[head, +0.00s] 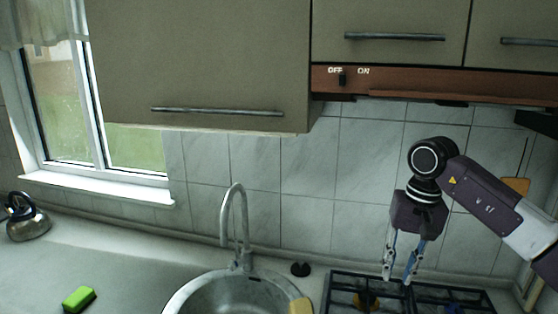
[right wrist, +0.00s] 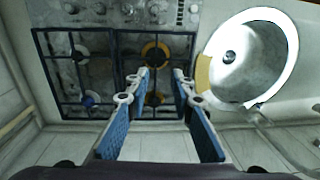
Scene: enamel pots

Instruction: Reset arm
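My right gripper (head: 397,281) hangs from my right arm, which comes in from the right in the head view. Its fingers point down above the stove (head: 345,289), with the tiled wall behind. In the right wrist view, the two blue-padded fingers of the gripper (right wrist: 160,74) are apart. Nothing is between them, and the stove (right wrist: 103,112) with its dark grates lies beyond. No enamel pot shows at the stove. My left gripper is in neither view.
A sink (head: 238,294) with a tall faucet (head: 234,222) is left of the stove. A green sponge (head: 79,299) and kettle (head: 28,219) are on the counter (head: 130,262). Above are closed cabinets (head: 200,60) and a brown hood (head: 420,82) with an OFF/ON switch.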

